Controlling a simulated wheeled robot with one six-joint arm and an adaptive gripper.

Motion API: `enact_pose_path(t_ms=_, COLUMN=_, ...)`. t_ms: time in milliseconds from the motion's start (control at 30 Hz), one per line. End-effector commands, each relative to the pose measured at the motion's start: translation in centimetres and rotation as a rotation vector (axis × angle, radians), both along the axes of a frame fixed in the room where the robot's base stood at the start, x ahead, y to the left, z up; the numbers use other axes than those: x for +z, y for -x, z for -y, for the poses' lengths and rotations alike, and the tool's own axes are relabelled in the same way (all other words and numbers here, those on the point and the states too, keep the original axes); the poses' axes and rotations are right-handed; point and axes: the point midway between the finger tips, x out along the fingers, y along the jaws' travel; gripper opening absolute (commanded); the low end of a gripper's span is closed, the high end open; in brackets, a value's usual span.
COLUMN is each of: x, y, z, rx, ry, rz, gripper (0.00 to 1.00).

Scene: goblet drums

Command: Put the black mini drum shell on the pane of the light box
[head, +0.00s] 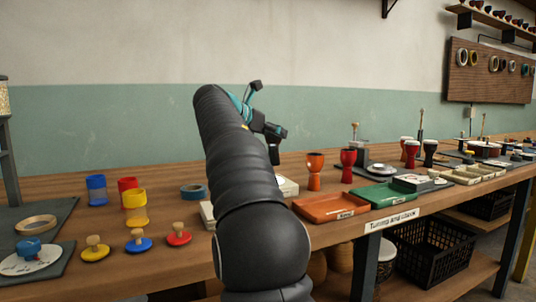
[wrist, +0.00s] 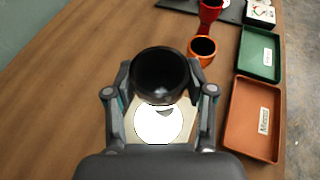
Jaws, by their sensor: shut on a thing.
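My gripper (wrist: 160,78) is shut on the black mini drum shell (wrist: 158,66), with one finger on each side of its round, open rim. In the head view my gripper (head: 270,132) is beyond my arm, and the shell (head: 274,154) hangs below it, above the table. The light box (wrist: 190,112) is below the shell in the wrist view, with its bright round white pane (wrist: 158,127) partly covered by the shell and gripper. In the head view my arm hides most of the light box (head: 288,186). The shell appears apart from the pane.
An orange goblet drum (head: 315,172) and a red one (head: 348,166) stand right of the light box. An orange tray (head: 330,207) and a green tray (head: 388,194) lie along the front edge. Blue tape (head: 193,191) and colored knobs (head: 138,241) are at left.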

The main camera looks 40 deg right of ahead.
Motion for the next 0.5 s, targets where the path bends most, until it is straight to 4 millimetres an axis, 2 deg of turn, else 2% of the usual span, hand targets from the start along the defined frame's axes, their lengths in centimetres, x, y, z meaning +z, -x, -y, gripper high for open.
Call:
enact_pose_path(t_ms=267, x=-1.4, y=-0.9, z=-1.0, rx=0.001, ry=0.001, rz=0.001, gripper=0.19)
enact_pose_path(t_ms=500, x=-4.6, y=-0.9, z=-0.9, rx=0.001, ry=0.000, rz=-0.001, gripper=0.19)
